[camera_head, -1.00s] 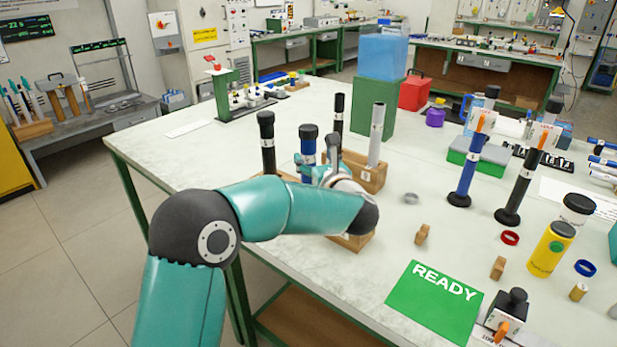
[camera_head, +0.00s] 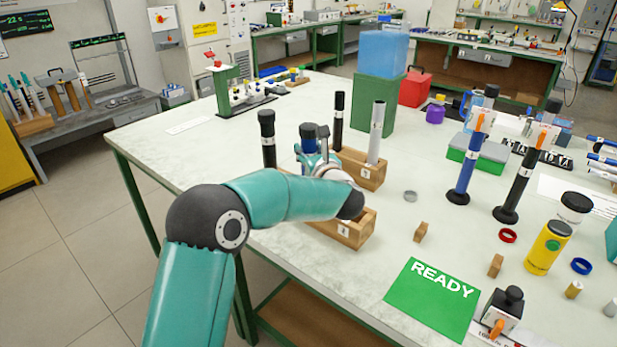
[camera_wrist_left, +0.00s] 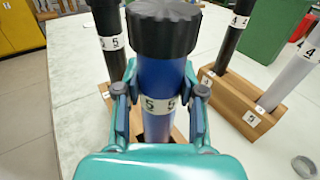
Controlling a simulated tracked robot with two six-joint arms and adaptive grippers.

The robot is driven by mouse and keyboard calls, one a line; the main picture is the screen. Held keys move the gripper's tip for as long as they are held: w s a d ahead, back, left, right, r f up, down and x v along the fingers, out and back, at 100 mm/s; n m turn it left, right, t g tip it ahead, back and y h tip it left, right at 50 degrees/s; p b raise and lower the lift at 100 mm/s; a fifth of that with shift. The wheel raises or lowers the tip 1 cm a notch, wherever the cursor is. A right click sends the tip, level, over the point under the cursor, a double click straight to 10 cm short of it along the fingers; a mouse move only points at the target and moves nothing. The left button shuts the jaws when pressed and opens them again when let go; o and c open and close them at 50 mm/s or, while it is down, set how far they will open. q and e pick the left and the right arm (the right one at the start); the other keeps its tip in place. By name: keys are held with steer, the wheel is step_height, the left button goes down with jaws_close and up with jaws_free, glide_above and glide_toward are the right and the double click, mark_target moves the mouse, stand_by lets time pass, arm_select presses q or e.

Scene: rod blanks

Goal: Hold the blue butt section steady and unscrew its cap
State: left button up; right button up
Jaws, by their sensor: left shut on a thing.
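The blue butt section (camera_head: 308,147) stands upright at the wooden rack, its ribbed black cap (camera_head: 309,130) on top. In the left wrist view the blue tube (camera_wrist_left: 155,84) carries a white band marked 5, and the cap (camera_wrist_left: 163,30) is above my fingers. My left gripper (camera_wrist_left: 158,102) is shut on the tube around the band, with one finger on each side. In the head view my left gripper (camera_head: 318,162) partly hides the tube. The tube's lower end is hard to make out. My right gripper is in neither view.
The wooden rack (camera_head: 344,232) also has a black tube (camera_head: 268,140) at its far end. Close behind, a second rack (camera_head: 372,176) holds a black and a grey tube. Blue and black rods (camera_head: 464,170) stand to the right. The green READY mat (camera_head: 433,298) lies clear.

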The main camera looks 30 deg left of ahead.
arm_select(q)
steer(key=shift+r, duration=0.1)
jaws_close()
steer(key=shift+r, duration=0.4)
step_height(320, 180, up, 19)
steer(key=p, duration=0.2)
steer(key=o, duration=0.5)
jaws_free()
jaws_close()
